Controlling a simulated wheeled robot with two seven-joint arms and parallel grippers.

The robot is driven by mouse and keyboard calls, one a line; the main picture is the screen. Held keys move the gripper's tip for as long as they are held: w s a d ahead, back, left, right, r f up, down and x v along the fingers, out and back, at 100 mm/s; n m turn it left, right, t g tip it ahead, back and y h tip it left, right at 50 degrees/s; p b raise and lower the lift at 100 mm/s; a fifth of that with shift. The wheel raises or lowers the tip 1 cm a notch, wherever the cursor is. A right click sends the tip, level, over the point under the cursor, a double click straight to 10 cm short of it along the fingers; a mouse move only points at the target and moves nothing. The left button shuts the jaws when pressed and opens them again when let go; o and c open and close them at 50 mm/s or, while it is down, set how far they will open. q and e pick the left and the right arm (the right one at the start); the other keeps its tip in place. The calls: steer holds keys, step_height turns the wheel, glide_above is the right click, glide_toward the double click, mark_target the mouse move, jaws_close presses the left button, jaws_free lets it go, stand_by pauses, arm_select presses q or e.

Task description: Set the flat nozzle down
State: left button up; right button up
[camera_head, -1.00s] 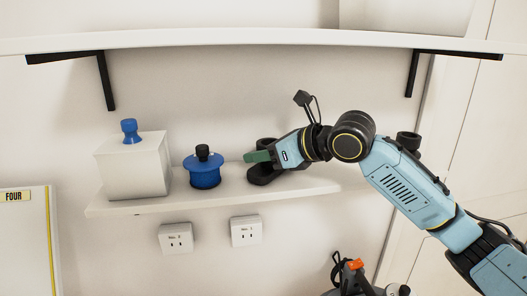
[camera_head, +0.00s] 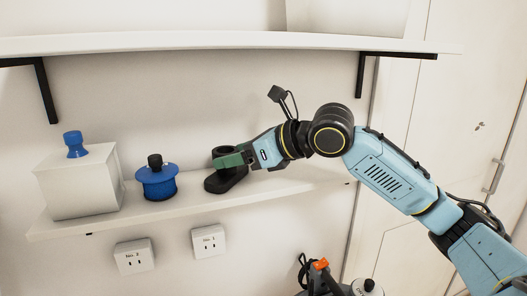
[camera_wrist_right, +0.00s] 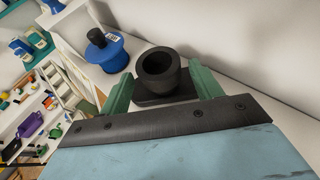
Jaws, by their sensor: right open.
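The black flat nozzle (camera_head: 213,184) rests on the lower wall shelf (camera_head: 95,226), its round hollow neck pointing up. It also shows in the right wrist view (camera_wrist_right: 160,63), with its foot flat on the shelf. My right gripper (camera_head: 230,160) is at the nozzle, reaching in from the right. Its green fingers are open, one on each side of the neck in the right wrist view, with gaps showing between them and the neck. In the head view the fingers hide part of the nozzle. My left gripper is not in view.
A blue reel with a black knob (camera_head: 158,184) stands left of the nozzle. A white box (camera_head: 80,182) with a blue top piece is farther left. An upper shelf (camera_head: 210,42) runs above. The lower shelf's right part is bare.

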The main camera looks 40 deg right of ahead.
steer(key=b+v, duration=0.1)
steer(key=v, duration=0.4)
steer(key=shift+s+d+b, duration=0.2)
steer(key=shift+s+b, duration=0.05)
steer(key=shift+b, duration=0.05)
steer(key=shift+b+v, duration=0.3)
steer(key=shift+v, duration=0.55)
steer(key=shift+r, duration=0.1)
stand_by(0.4)
